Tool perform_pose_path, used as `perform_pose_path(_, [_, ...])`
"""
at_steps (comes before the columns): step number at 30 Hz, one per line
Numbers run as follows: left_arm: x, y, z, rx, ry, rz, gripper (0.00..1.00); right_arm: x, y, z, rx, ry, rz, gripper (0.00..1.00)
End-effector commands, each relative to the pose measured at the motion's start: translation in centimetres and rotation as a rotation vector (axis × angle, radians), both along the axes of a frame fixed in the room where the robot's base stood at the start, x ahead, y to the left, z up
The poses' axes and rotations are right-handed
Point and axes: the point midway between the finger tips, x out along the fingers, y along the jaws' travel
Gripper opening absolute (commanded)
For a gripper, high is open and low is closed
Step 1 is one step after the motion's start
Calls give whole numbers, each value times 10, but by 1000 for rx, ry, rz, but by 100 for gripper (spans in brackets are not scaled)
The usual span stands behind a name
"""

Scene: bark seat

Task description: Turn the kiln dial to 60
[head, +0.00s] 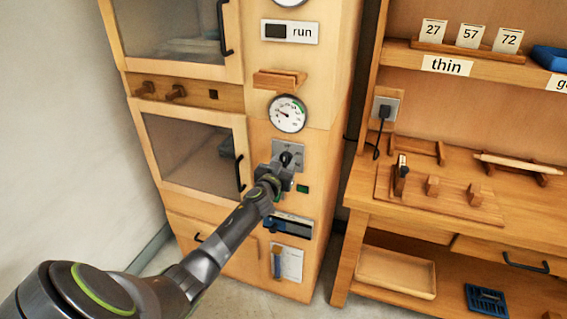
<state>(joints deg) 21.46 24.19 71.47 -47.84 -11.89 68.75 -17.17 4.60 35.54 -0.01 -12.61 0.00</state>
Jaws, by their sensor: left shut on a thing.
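The wooden kiln cabinet (322,98) stands in the middle of the head view. On its front is a grey dial plate (298,149) with small marks too fine to read. My left gripper (285,162) reaches up to this plate from the lower left. It is shut on the dark dial knob, which it mostly hides, so I cannot tell the dial's setting. A round white gauge (288,113) with a green arc sits just above the plate. My right gripper is not in view.
A small green indicator (302,188) and a blue-handled slot (290,227) are below the dial. A "run" sign (290,32) and a small wooden ledge (279,80) are above. A wooden workbench (530,222) with shelves stands at the right.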

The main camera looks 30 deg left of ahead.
Motion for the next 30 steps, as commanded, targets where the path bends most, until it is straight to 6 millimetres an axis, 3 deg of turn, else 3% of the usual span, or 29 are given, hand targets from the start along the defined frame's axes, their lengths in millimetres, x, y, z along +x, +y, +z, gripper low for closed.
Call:
perform_pose_path(8, [0, -1, -1, 164, 40, 0, 16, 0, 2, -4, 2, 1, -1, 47])
perform_pose_path(30, [0, -3, -3, 844, 205, 0, 16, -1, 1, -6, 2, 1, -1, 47])
